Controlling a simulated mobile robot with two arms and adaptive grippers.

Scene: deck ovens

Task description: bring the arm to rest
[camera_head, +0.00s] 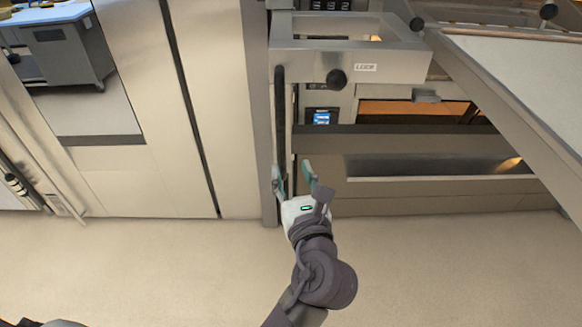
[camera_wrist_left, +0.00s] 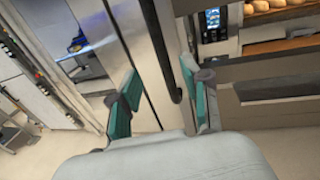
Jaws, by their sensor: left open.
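My left gripper (camera_head: 294,179) is in front of the lower part of the deck oven, its two teal-padded fingers apart and nothing between them. In the left wrist view the open fingers (camera_wrist_left: 160,100) frame the steel panel edge and a dark vertical bar (camera_wrist_left: 165,50). In the head view the lower end of that dark bar (camera_head: 280,120) comes down close to the left finger; I cannot tell whether they touch. My left arm reaches in from the bottom of the head view. My right gripper is not in view.
The deck oven (camera_head: 440,200) stands ahead with a lit blue display (camera_head: 322,118). A loader with a pale belt (camera_head: 530,75) slopes across the upper right. Bread (camera_wrist_left: 265,6) shows in the oven in the wrist view. The floor (camera_head: 150,270) in front is clear.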

